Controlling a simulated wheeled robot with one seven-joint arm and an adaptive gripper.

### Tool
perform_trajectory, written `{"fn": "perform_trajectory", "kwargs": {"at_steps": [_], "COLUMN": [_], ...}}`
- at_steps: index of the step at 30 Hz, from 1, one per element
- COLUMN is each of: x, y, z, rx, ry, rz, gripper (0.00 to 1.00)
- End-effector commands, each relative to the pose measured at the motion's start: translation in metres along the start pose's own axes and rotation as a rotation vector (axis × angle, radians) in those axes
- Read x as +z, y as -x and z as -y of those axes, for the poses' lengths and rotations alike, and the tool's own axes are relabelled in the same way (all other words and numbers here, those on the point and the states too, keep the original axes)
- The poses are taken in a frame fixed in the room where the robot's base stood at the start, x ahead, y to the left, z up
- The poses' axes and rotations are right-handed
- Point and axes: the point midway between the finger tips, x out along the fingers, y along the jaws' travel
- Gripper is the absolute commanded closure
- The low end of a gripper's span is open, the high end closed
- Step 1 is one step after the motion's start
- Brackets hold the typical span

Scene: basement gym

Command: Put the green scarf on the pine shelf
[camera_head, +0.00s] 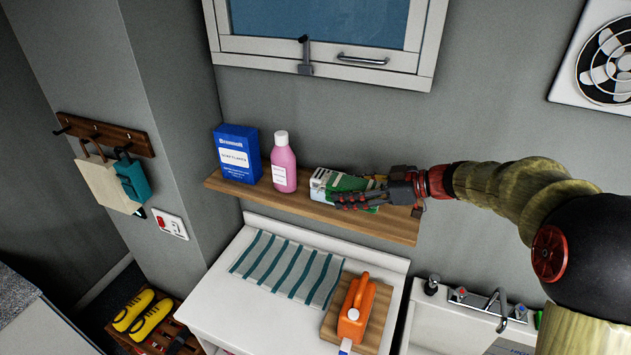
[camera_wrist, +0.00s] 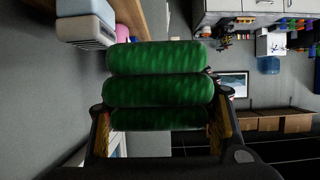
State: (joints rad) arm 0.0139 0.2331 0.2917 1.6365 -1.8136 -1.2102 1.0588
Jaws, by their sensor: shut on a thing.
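My gripper (camera_head: 358,196) is shut on the green scarf (camera_head: 349,184), over the right half of the pine shelf (camera_head: 300,205). In the wrist view the scarf (camera_wrist: 158,90) shows as thick, dark-green rolled folds between the two fingers of my gripper (camera_wrist: 162,125). The fingers and wrist partly hide the scarf in the head view. I cannot tell whether the scarf touches the shelf board. The shelf (camera_wrist: 88,12) also shows at the upper left of the wrist view.
A blue box (camera_head: 237,153), a pink bottle (camera_head: 283,163) and a white item with dark slots (camera_head: 319,183) stand on the shelf, the last close beside the scarf. Below are a striped cloth (camera_head: 285,268) and an orange jug (camera_head: 356,305). A window (camera_head: 325,45) is above.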

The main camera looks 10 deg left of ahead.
Motion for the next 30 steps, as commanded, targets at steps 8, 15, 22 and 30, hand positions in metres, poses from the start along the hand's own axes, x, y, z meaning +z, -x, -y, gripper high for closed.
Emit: {"fn": "perform_trajectory", "kwargs": {"at_steps": [8, 15, 22, 30], "x": [0.022, 0.052, 0.093, 0.112], "y": [0.01, 0.024, 0.023, 0.022], "z": [-0.033, -0.079, -0.107, -0.12], "rx": [-0.002, -0.001, -0.002, -0.003], "ry": [-0.003, -0.003, -0.003, 0.001], "rz": [0.0, 0.0, 0.0, -0.001], "gripper": [0.74, 0.74, 0.74, 0.74]}}
